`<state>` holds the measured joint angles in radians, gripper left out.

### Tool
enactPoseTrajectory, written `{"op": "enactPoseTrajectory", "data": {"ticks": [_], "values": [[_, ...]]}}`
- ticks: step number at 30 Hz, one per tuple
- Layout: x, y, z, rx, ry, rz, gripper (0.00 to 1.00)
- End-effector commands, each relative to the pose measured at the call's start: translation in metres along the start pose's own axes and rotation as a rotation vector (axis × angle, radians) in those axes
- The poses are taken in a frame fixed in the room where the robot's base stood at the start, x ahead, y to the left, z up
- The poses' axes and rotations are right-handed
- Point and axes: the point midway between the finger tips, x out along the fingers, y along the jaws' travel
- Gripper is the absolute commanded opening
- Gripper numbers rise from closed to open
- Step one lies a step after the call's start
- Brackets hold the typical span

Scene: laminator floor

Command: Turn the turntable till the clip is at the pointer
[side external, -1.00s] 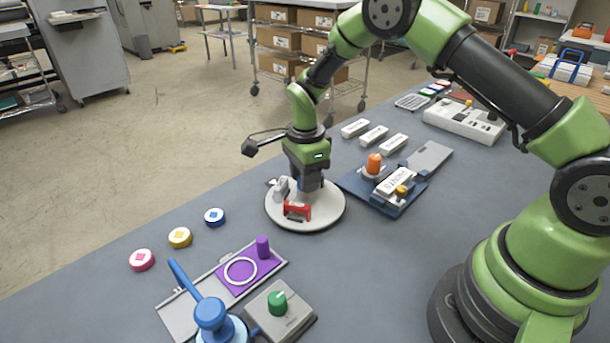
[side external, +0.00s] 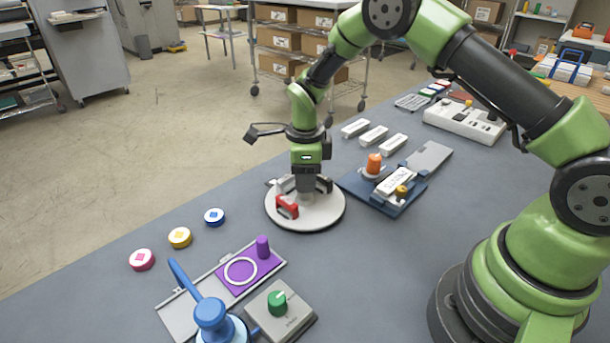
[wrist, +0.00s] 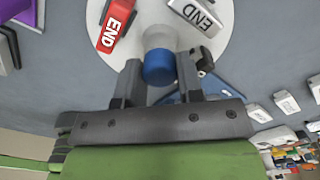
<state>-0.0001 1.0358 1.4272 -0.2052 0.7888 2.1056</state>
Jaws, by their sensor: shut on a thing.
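The turntable (side external: 318,221) is a round white disc on the bench, also in the wrist view (wrist: 225,45). My gripper (side external: 306,192) is over the disc's middle, shut on the blue-topped knob (wrist: 159,67).
A blue fixture (side external: 350,186) with an orange knob stands close to the right. A purple-and-grey plate (side external: 275,262), a blue lever handle (side external: 211,313) and a green-knobbed box (side external: 300,318) are in front. Several coloured discs lie at left.

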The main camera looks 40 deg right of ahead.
Motion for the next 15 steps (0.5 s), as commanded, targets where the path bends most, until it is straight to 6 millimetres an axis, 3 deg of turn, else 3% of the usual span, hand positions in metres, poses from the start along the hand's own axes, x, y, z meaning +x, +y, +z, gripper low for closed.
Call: {"op": "enactPoseTrajectory", "data": {"ticks": [15], "values": [[-0.0018, -0.0003, -0.0007, 0.049, 0.001, 0.001, 0.0]]}}
